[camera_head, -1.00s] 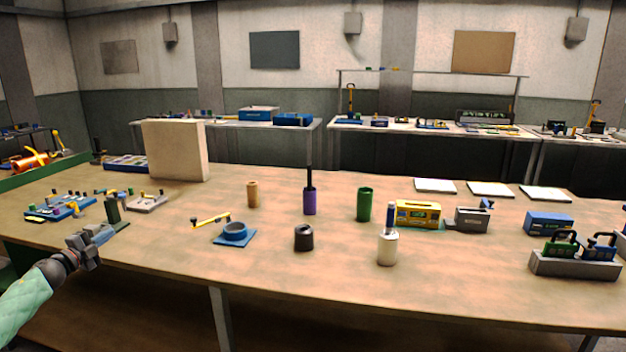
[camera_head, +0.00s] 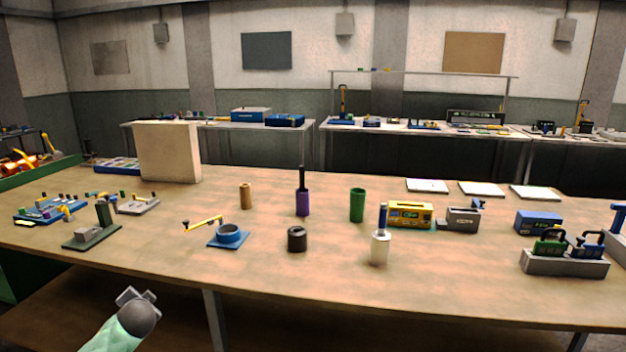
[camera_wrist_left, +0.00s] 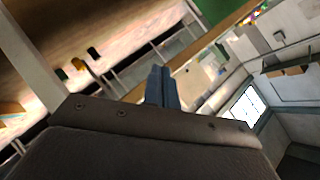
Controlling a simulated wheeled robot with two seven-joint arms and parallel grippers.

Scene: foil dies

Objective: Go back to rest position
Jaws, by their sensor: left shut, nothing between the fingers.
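My left arm comes in at the bottom left of the head view, in front of the table's near edge. Its wrist shows there, but the fingers are hidden behind it. In the left wrist view my left gripper (camera_wrist_left: 162,88) is shut and its fingers hold nothing. It is clear of the table (camera_head: 330,290) and of everything on it. My right gripper shows in neither view.
A dark green stand (camera_head: 95,235) and a blue fixture board (camera_head: 45,212) stand at the table's left. A blue ring holder (camera_head: 229,236), a black cup (camera_head: 297,239), a white bottle (camera_head: 380,250) and a grey rack (camera_head: 565,263) line the front. The table's front left is bare.

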